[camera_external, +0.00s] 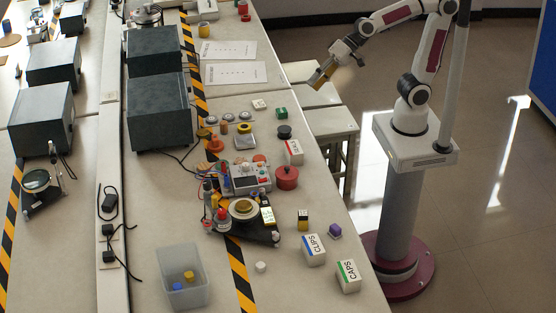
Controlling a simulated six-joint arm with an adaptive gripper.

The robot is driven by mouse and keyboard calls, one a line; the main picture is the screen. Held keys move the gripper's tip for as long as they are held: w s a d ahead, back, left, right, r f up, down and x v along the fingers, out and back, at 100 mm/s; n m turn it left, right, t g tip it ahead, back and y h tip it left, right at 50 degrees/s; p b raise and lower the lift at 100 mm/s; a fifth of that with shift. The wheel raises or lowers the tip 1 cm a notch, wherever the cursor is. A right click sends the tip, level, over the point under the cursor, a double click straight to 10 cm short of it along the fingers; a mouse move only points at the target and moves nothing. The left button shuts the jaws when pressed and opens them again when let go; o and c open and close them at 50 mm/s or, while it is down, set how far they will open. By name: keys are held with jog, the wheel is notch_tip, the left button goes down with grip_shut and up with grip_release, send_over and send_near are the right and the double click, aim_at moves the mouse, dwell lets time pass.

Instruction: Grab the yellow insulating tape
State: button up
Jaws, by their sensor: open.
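A small yellow ring-shaped roll (246,128), which looks like the yellow insulating tape, lies on the bench near its middle. It is small in this view, and a pale object with a yellowish rim sits just in front of it. My gripper (318,80) is open and empty. It hangs over the stools beyond the bench's right edge, up and to the right of the roll and well apart from it.
White boxes marked CLIPS (314,250) and CAPS (348,276) stand in front. A clear bin (185,282) holds small blocks. Grey instruments (160,110) stand left.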

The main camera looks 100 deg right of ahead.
jog(key=w+d+f+m+t+h, duration=0.1)
jog(key=w+d+f+m+h, duration=0.1)
jog(key=w+m, duration=0.6)
jog(key=w+d+f+m+t+h, duration=0.1)
jog(key=w+d+f+m+h, duration=0.1)
jog(key=w+m, duration=0.5)
jog(key=w+d+f+m+t+h, duration=0.1)
jog(key=w+d+f+m, duration=0.3)
jog(key=w, duration=0.7)
jog(key=m+g+h, duration=0.5)
jog(key=m+h, duration=0.3)
jog(key=m, duration=0.9)
send_over(251, 135)
jog(key=w+a, duration=0.4)
jog(key=w, duration=0.1)
notch_tip(251, 135, down, 17)
jog(key=s+f+m+g, duration=0.1)
jog(key=f, duration=0.1)
jog(key=s+d+f+m+g+h, duration=0.1)
jog(key=s+f+m, duration=0.1)
jog(key=s+d+f+m+g+h, duration=0.1)
jog(key=s+f, duration=0.1)
jog(key=shift+s+f+m+g, duration=0.1)
jog(key=shift+f+m+g, duration=0.2)
jog(key=shift+m, duration=0.1)
jog(key=shift+s+f+h, duration=0.2)
jog(key=shift+s+h, duration=0.05)
jog(key=shift+h, duration=0.05)
jog(key=shift+d, duration=0.15)
jog(key=shift+x, duration=1.2)
